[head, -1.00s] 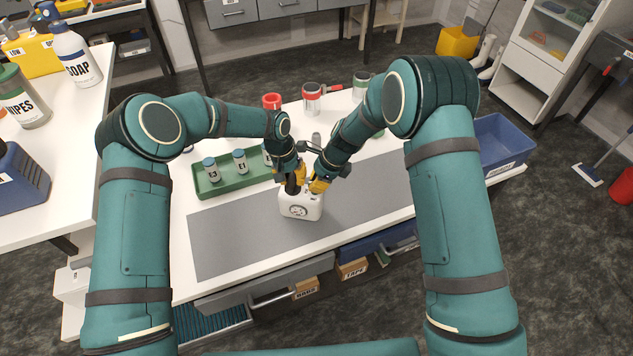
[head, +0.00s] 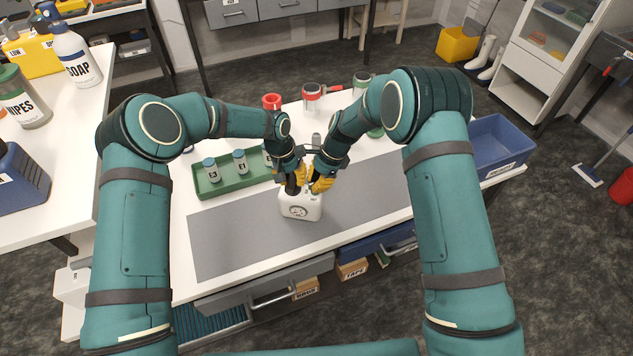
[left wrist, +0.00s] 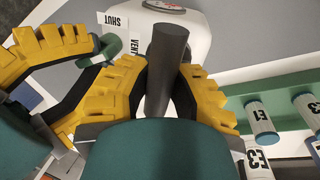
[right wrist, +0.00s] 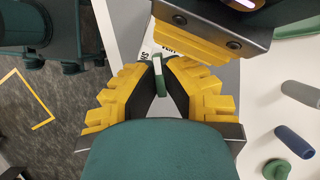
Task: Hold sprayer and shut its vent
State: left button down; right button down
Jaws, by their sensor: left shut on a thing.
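The sprayer (head: 300,207) is a white tank standing upright on the grey mat; its white body also shows in the left wrist view (left wrist: 190,40). My left gripper (head: 293,185) is shut on its dark upright handle (left wrist: 168,62). Labels reading VENT and SHUT lie on the tank top beside the green vent lever (left wrist: 108,47). My right gripper (head: 322,184) is at the tank's right side. In the right wrist view its fingers stand close on both sides of the green lever (right wrist: 158,80); whether they press on it is unclear.
A green tray (head: 215,187) with labelled bottles stands left of the sprayer. Red-topped (head: 312,95) and green-topped containers stand at the back. A blue bin (head: 500,148) is at the right end. The grey mat (head: 235,245) is clear in front and left.

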jog(key=c, duration=1.1)
grip_release()
jog(key=shift+r, duration=0.1)
jog(key=v, duration=1.1)
jog(key=shift+d+r, duration=0.25)
jog(key=shift+r, duration=0.05)
